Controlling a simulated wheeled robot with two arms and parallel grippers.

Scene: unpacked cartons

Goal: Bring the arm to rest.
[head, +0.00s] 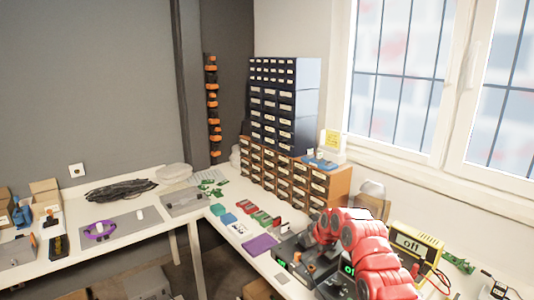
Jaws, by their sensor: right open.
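My right arm, red with jointed links, comes in from the lower right and bends over the right-hand bench. My right gripper (306,261) is at its end, dark and small, low over the dark devices near the bench's front edge. It looks open, and I see nothing held in it. A dark box with a green display (282,262) is right beside the gripper; the arm partly hides the devices behind it. My left gripper is not in view.
The white bench (228,187) runs along both walls. Small boards, a purple mat (260,245) and drawer cabinets (285,110) stand left of and behind the arm. A yellow meter (416,243) with red leads is on the right.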

